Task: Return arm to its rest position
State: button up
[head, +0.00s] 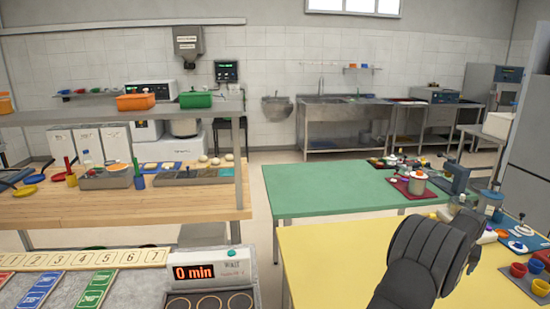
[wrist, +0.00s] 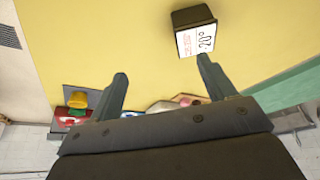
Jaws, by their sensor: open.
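My gripper (wrist: 162,68) is open in the wrist view, its two dark fingers spread wide with nothing between them. It is over the yellow table (wrist: 110,35). A small dark block with a white label reading 20° (wrist: 193,32) lies just beyond the right fingertip; I cannot tell whether they touch. In the head view, the dark grey end part of my arm covers the middle of the yellow table (head: 320,255). The fingers are not clear there.
A green table (head: 330,185) stands behind, mostly bare, with a red tray and pot (head: 417,182) at its right. Coloured cups (head: 518,270) and other items crowd the yellow table's right side. A timer reading 0 min (head: 210,272) stands front left. A wooden counter (head: 120,208) is at left.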

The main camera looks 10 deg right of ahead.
jog(key=s+r, duration=0.5)
jog(key=r, duration=0.3)
jog(key=w+a+n+y, duration=0.1)
jog(key=w+a+n, duration=0.2)
jog(key=w+a, duration=0.4)
jog(key=w+a+n+y, duration=0.1)
jog(key=w+a+n, duration=0.2)
jog(key=a, duration=1.3)
jog(key=w+a+n+t+y, duration=0.1)
jog(key=w+a+n, duration=0.2)
jog(key=w+a, duration=0.7)
jog(key=shift+w+a+r+n, duration=0.3)
jog(key=shift+a+r, duration=0.15)
jog(key=shift+a, duration=0.7)
jog(key=shift+c, duration=1.2)
jog(key=shift+a, duration=0.1)
